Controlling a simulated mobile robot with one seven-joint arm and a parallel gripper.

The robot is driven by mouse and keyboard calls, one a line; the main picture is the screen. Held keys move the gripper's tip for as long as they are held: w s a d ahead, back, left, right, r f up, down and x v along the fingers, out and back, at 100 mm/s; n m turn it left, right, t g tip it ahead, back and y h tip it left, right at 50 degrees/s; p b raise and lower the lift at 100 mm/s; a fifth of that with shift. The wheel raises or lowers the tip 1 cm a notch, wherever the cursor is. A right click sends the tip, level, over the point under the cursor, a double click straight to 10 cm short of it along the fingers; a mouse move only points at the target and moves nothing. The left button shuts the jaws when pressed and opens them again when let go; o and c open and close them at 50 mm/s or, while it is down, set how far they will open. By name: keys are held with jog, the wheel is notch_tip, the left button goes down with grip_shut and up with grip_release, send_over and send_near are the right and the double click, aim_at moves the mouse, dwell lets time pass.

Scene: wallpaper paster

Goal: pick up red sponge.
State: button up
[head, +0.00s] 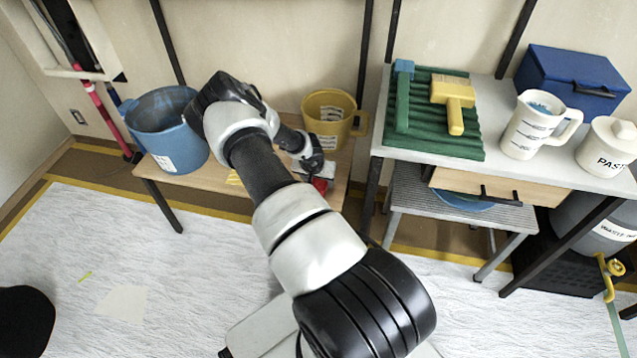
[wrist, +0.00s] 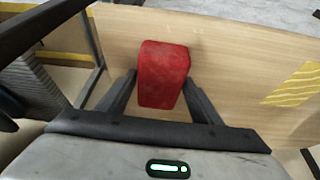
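The red sponge (wrist: 163,74) lies on the wooden table (wrist: 235,55) in the wrist view, between the two fingers of my gripper (wrist: 161,78). The fingers are spread, one on each side of the sponge, with their tips close to its sides. I cannot tell whether they touch it. In the head view, a small red part of the sponge (head: 320,186) shows on the low table below my wrist. My arm hides most of it, and the fingertips do not show clearly there.
A blue bucket (head: 168,130) and a yellow bucket (head: 328,118) stand on the low table on either side of my arm. To the right, a higher white table (head: 545,178) holds a green tray (head: 430,140), a yellow tool, a blue box and white containers.

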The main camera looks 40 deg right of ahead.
aim_at(318, 180)
jog(key=c, duration=0.7)
jog(key=shift+o, duration=0.2)
jog(key=shift+r, duration=0.15)
notch_tip(318, 180, up, 10)
jog(key=shift+f+p, duration=0.1)
jog(key=shift+p, duration=1.05)
jog(key=o, duration=0.4)
jog(key=c, duration=0.4)
